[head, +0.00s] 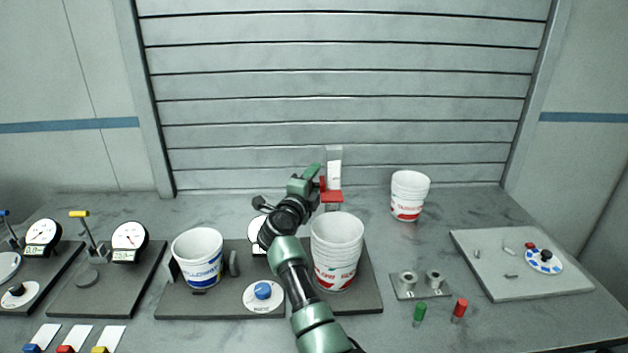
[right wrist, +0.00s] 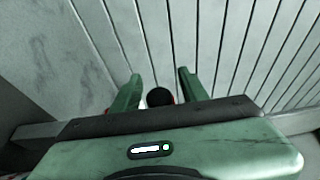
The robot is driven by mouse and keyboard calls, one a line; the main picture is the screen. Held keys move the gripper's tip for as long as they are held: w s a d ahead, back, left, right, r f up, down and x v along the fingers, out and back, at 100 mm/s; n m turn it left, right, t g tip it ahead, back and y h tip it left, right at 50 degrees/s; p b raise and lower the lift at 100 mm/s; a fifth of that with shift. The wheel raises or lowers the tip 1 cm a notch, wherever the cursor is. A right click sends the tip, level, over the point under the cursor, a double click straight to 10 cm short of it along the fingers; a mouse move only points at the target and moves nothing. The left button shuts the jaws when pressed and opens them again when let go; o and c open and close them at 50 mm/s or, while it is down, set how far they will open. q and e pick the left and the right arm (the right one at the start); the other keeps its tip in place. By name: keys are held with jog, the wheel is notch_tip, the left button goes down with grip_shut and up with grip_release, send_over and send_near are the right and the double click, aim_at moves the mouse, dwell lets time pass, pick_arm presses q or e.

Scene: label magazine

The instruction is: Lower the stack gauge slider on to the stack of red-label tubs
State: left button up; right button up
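A stack of white red-label tubs (head: 335,262) stands upright on a dark base plate. Behind it rises the stack gauge's pale post (head: 334,158) with a red slider (head: 332,197) that sits a little higher in the picture than the stack's rim. My right gripper (head: 318,184) is at the left side of the slider. In the right wrist view its two green fingers (right wrist: 158,88) are spread, with a dark round knob (right wrist: 159,97) between them and gaps on both sides. Contact between slider and stack cannot be made out. My left gripper is not in view.
A blue-label tub (head: 198,262) and a blue knob (head: 263,291) are to the left. Another red-label stack (head: 408,197) stands at back right, with free table around it. A grey board (head: 520,278) lies far right.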

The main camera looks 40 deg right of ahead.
jog(key=shift+a, duration=0.1)
jog(key=b+v, duration=0.1)
jog(key=v, duration=0.6)
jog(key=shift+s+a+b, duration=0.2)
jog(key=shift+a+b, duration=0.05)
jog(key=shift+b, duration=0.05)
